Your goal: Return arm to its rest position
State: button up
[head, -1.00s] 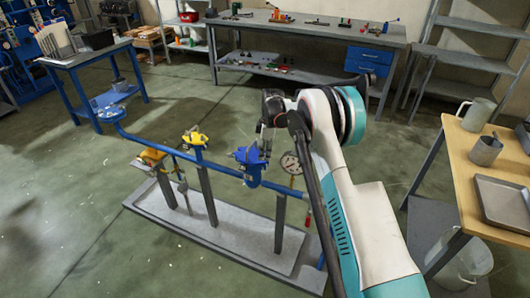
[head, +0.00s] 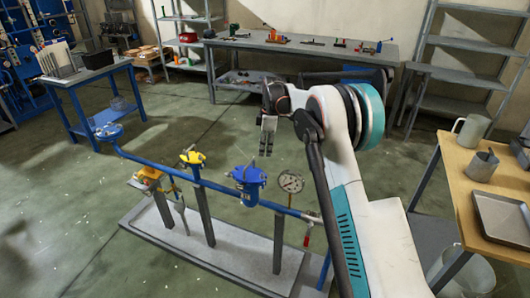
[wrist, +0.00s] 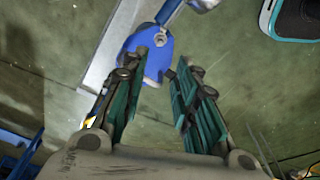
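My gripper (head: 266,150) hangs fingers-down at the end of my raised arm, above and behind the blue valve (head: 248,175) on the pipe rig. In the wrist view my gripper (wrist: 158,85) has its two fingers spread with a gap and nothing between them. The blue valve also shows in the wrist view (wrist: 150,52), beyond the fingertips and apart from them. The arm is bent high over the right end of the rig.
The blue pipe rig carries a yellow valve (head: 192,158) and a gauge (head: 290,183) on a grey base (head: 225,262). A wooden table (head: 460,185) with metal cups stands right. A workbench (head: 300,48) is at the back. Floor behind the rig is clear.

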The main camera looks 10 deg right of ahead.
jog(key=s+r+m+t, duration=0.3)
jog(key=s+r+m, duration=0.4)
jog(key=s+r, duration=1.35)
jog(key=s+f+m+t, duration=0.2)
jog(key=s+m, duration=0.2)
jog(key=s, duration=0.9)
jog(key=s+d+f+m+t+h, duration=0.1)
jog(key=s+f+m+t, duration=0.1)
jog(key=s, duration=1.2)
jog(key=shift+s+f+m, duration=0.15)
jog(key=shift+f+m, duration=0.65)
jog(key=shift+m, duration=0.3)
jog(key=shift+d, duration=0.1)
